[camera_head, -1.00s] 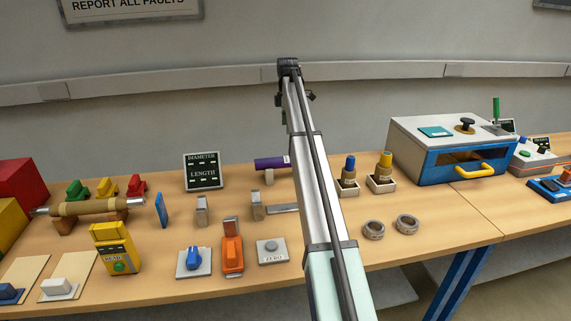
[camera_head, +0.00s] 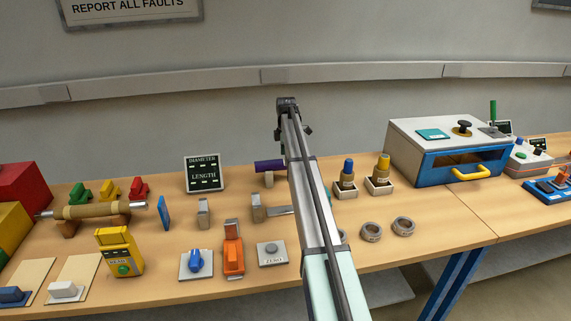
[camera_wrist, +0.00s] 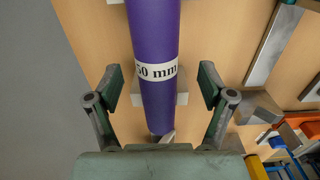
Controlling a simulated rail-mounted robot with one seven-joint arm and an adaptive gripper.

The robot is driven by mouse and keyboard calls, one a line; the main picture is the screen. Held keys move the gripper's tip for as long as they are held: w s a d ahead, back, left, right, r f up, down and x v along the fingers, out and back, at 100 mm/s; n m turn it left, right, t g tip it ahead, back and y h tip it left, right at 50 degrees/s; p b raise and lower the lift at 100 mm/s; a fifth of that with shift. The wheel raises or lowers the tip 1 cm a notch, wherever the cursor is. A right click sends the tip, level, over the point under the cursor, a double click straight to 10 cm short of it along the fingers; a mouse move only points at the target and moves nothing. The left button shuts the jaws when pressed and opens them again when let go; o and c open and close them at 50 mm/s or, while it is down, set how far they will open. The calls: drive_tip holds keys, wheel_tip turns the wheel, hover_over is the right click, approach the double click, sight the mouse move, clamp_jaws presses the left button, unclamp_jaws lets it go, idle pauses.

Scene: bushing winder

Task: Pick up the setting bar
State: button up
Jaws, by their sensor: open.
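The setting bar (camera_head: 270,166) is a purple cylinder lying on pale supports at the back of the bench. In the head view its right part is hidden behind my arm. In the wrist view the bar (camera_wrist: 157,110) runs from top to bottom, with a white label reading "50 mm". My gripper (camera_wrist: 160,84) is open, with one finger on each side of the bar and a gap on both sides. It is not holding the bar.
A metal gauge (camera_head: 258,207) stands just in front of the bar. A display (camera_head: 204,173) stands to its left. Two bushings on blocks (camera_head: 345,190) stand right of my arm, with grey rings (camera_head: 372,232) in front. The wall is close behind.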

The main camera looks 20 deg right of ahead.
drive_tip(key=shift+w+f+p, duration=0.2)
drive_tip(key=shift+f+p, duration=0.35)
drive_tip(key=shift+f, duration=1.3)
clamp_jaws()
drive_tip(key=shift+r, duration=0.1)
